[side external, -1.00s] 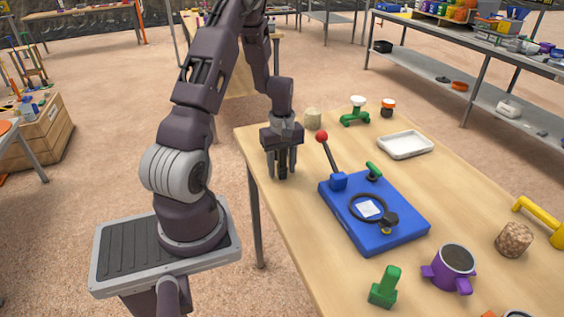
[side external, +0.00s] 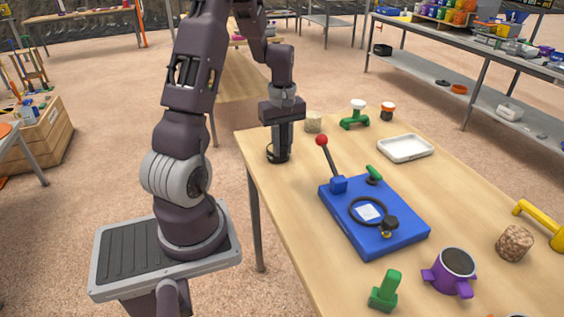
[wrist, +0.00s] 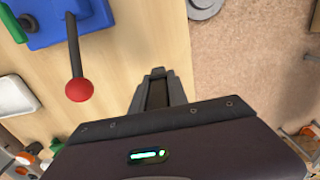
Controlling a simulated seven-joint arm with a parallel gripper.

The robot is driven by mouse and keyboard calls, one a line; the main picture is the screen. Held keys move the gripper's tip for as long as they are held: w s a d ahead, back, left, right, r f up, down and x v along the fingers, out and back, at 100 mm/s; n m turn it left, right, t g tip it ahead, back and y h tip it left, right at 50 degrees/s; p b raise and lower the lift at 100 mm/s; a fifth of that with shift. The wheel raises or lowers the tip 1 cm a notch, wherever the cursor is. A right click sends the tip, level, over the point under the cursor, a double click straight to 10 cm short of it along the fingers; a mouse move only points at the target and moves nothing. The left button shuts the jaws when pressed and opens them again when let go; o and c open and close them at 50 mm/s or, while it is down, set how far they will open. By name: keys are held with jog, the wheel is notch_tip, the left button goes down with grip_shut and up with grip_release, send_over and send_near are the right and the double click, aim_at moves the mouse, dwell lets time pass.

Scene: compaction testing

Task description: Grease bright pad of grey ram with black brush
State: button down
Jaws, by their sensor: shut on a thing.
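My gripper (side external: 281,143) is low over the table's near left corner, pointing down, its fingers shut on a small dark thing (side external: 277,155) at the tabletop. That thing is mostly hidden by the fingers; I take it for the black brush, but cannot see its bristles. In the wrist view, the fingers (wrist: 157,78) are close together and what they hold is hidden. A blue base (side external: 405,238) carries a black ring around a pale square (side external: 367,212). A dark grey knob-like part (side external: 390,223), perhaps the ram, sits at the ring's edge with a small yellow patch below it.
A red-knobbed lever (side external: 322,141) rises from the blue base, right of my gripper. A cork cylinder (side external: 313,122), green stand (side external: 355,115), orange-topped jar (side external: 388,111) and white tray (side external: 405,149) are behind.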

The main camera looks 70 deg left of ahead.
jog(key=w+a+r, duration=0.2)
jog(key=w+a, duration=0.1)
jog(key=a, duration=0.8)
jog(key=shift+s+f, duration=0.15)
jog(key=shift+f, duration=2.75)
jog(key=shift+f, duration=0.55)
notch_tip(320, 180, up, 7)
